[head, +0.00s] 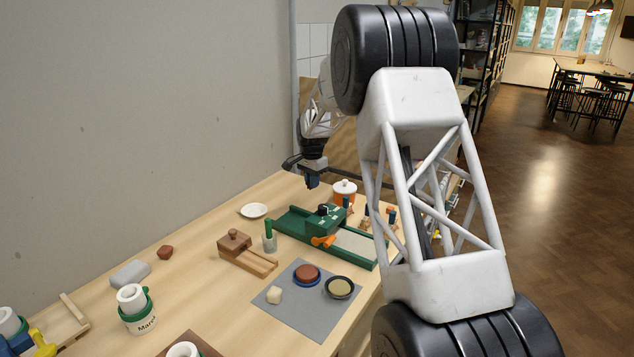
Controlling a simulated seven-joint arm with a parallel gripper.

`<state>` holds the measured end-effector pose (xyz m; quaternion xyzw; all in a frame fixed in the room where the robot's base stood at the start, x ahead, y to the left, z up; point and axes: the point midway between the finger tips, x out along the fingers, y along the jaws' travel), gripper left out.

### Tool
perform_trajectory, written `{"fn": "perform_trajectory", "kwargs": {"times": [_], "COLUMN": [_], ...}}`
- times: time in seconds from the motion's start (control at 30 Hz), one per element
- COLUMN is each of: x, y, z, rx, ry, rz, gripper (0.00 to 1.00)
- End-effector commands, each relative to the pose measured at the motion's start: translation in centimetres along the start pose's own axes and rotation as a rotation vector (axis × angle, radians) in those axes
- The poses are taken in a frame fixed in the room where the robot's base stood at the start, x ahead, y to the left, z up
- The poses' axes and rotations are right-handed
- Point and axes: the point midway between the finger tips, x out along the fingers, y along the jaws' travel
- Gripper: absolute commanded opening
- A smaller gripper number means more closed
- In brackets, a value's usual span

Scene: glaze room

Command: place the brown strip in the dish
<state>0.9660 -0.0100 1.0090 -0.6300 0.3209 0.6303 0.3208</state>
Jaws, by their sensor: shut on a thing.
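My gripper (312,182) is small and far off in the head view, above the back of the wooden bench. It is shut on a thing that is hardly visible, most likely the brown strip. I make out no separate brown strip lying on the bench. A shallow white dish (254,211) stands on the bench, below and to the left of my gripper, apart from it. The dish looks empty.
A green device (290,219) with a grey slab and an orange-and-white jar (344,192) stand near my gripper. A grey mat (274,311) holds small dishes. My arm hides the right side.

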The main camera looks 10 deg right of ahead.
Motion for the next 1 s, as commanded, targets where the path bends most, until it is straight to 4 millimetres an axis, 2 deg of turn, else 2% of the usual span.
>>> {"fn": "perform_trajectory", "kwargs": {"times": [0.17, 0.6, 0.8, 1.0], "x": [-0.3, -0.7, -0.8, -0.9], "y": [-2.9, -11.5, -13.6, -14.2], "z": [2.5, 11.9, 14.7, 15.5], "rx": [-0.030, -0.125, -0.150, -0.157], "ry": [0.001, 0.000, 0.000, 0.000], "rz": [-0.002, -0.001, 0.000, 0.000], "gripper": [0.00, 0.00, 0.00, 0.00]}}
